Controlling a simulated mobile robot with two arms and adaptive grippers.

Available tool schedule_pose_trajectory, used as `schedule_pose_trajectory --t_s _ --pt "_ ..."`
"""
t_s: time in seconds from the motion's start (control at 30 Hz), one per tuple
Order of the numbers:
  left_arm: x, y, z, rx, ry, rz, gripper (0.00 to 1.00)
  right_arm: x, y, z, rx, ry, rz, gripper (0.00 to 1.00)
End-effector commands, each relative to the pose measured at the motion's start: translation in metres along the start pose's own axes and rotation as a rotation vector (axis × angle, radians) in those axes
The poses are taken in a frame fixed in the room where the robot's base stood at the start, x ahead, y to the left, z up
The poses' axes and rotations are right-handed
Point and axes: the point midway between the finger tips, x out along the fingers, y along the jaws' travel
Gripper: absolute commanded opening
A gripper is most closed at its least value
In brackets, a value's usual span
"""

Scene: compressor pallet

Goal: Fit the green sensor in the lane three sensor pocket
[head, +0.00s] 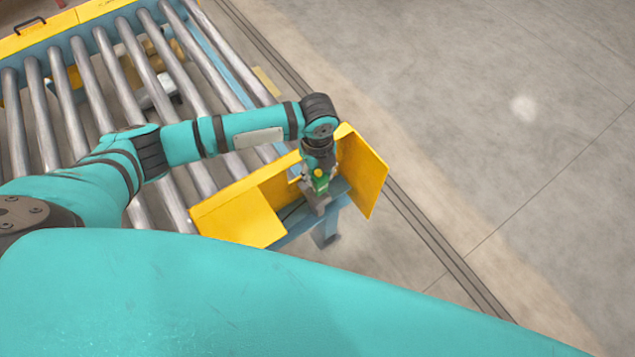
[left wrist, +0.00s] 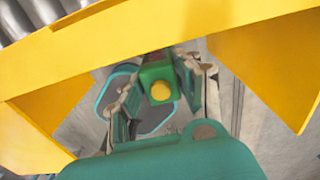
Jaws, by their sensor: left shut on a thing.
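The green sensor (head: 321,184), a small block with a yellow round face, is held in my left gripper (head: 316,176), which points down inside a yellow bracket (head: 362,172) at the end of the roller conveyor. In the left wrist view the green sensor (left wrist: 156,72) sits between the two fingers of my left gripper (left wrist: 155,85), with its yellow face toward the camera. A grey part shows just below the sensor in the head view. I cannot make out the sensor pocket or tell whether the sensor touches it. My right gripper is not in view.
The yellow bracket's walls stand close on both sides of the gripper, and its long edge (left wrist: 100,55) crosses the left wrist view. Metal conveyor rollers (head: 150,70) lie to the left. The concrete floor (head: 480,120) to the right is clear.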

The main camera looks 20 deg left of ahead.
Motion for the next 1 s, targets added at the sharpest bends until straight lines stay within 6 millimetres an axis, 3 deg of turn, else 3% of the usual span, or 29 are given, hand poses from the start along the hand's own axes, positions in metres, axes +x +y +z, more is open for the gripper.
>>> schedule_pose_trajectory --t_s 0.3,0.5,0.7,0.73,0.9,1.0 --pt "0.036 0.000 -0.001 0.000 0.000 0.002 0.00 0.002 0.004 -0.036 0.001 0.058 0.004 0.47" --pt "0.060 0.001 -0.001 0.001 0.000 0.001 0.00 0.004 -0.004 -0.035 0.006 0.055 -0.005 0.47" --pt "0.063 0.003 -0.003 0.003 0.003 0.007 0.00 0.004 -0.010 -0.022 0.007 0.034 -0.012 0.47" --pt "0.064 0.003 -0.003 0.003 0.003 0.008 0.37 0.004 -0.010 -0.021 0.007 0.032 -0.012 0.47" --pt "0.062 0.002 -0.002 0.002 0.002 0.004 0.58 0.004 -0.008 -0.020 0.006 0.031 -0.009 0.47" --pt "0.061 0.001 -0.001 0.002 0.001 0.002 0.58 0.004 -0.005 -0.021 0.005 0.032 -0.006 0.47"
